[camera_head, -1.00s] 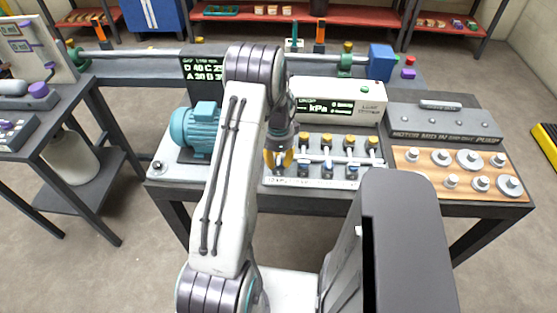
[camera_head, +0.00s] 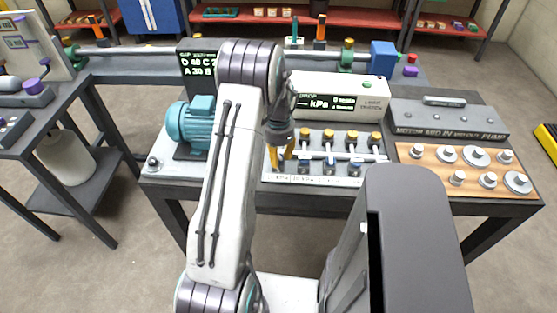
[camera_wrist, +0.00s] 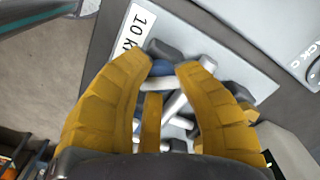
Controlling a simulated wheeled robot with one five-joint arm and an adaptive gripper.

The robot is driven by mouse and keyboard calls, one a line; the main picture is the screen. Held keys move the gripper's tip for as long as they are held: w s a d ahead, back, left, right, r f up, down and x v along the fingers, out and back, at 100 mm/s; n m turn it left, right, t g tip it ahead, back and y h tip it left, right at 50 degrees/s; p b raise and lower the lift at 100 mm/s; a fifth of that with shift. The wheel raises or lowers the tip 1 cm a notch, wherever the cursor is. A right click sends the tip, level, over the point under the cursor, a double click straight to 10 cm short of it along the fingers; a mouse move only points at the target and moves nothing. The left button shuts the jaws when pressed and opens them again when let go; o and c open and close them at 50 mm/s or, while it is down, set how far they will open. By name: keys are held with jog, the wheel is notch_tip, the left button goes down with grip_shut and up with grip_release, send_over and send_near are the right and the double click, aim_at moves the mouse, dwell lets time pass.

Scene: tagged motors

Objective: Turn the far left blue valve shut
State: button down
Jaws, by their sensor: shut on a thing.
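The far left blue valve (camera_wrist: 162,68) shows as a small blue part between my fingertips in the wrist view, next to a white pipe and a label reading "10 k". My gripper (camera_head: 280,160) has yellow fingers and points down at the left end of the valve panel (camera_head: 345,181). In the wrist view my gripper (camera_wrist: 165,66) has its fingertips on either side of the blue valve, shut on it. The fingers hide most of this valve in the head view. More blue valves (camera_head: 330,168) stand in a row to the right.
Yellow knobs (camera_head: 352,136) on white pipes stand behind the blue valves. A teal motor (camera_head: 192,125) is left of my arm. A white box with a kPa display (camera_head: 341,99) stands behind the panel. A wooden board with metal weights (camera_head: 470,172) lies to the right.

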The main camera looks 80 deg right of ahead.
aim_at(279, 157)
jog(key=n, duration=0.2)
jog(key=n+b, duration=0.2)
jog(key=n, duration=0.1)
jog(key=shift+a+f+n, duration=0.1)
jog(key=shift+f+n, duration=0.15)
jog(key=shift+n, duration=0.05)
jog(key=n+b, duration=0.1)
jog(key=n, duration=0.4)
jog(key=shift+n+b, duration=0.3)
jog(key=shift+b, duration=0.1)
jog(key=shift+r, duration=0.1)
jog(key=c, duration=0.9)
grip_release()
jog(key=shift+c, duration=0.2)
jog(key=shift+o, duration=0.2)
jog(key=shift+r, duration=0.1)
jog(key=shift+r, duration=0.4)
notch_tip(279, 157, up, 11)
